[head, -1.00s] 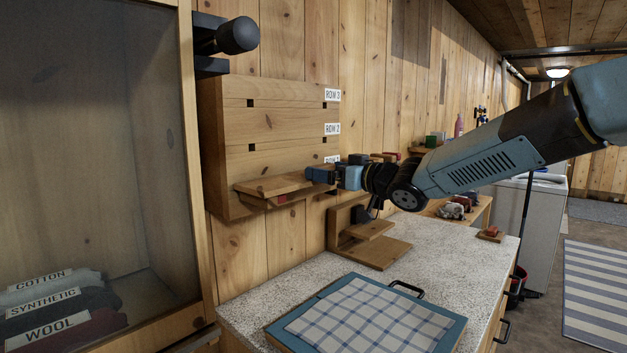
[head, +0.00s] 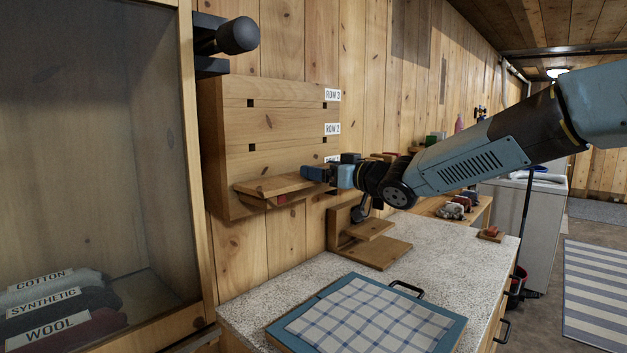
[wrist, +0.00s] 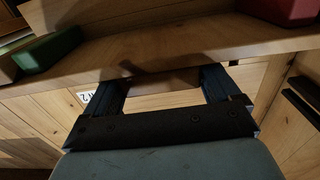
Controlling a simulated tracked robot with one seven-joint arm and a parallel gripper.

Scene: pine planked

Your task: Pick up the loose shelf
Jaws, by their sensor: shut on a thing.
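The loose shelf (head: 275,186) is a light wooden board sticking out from the lower part of the wooden wall panel (head: 275,122), with a small red patch at its underside. My gripper (head: 313,174) is at the shelf's right end and is shut on it, with its body to the right. In the wrist view my gripper (wrist: 165,88) shows two dark fingers wide apart with a brown wooden piece between them. Just where the fingers touch the shelf is hard to see. The panel bears row labels; the lowest is partly hidden by my gripper.
A wooden stand (head: 375,247) is on the speckled counter (head: 260,300) below, near a blue-framed checked cloth board (head: 365,315). A glass-fronted cabinet (head: 90,140) stands close on the left. In the wrist view a green block (wrist: 48,50) and a red block (wrist: 285,10) show.

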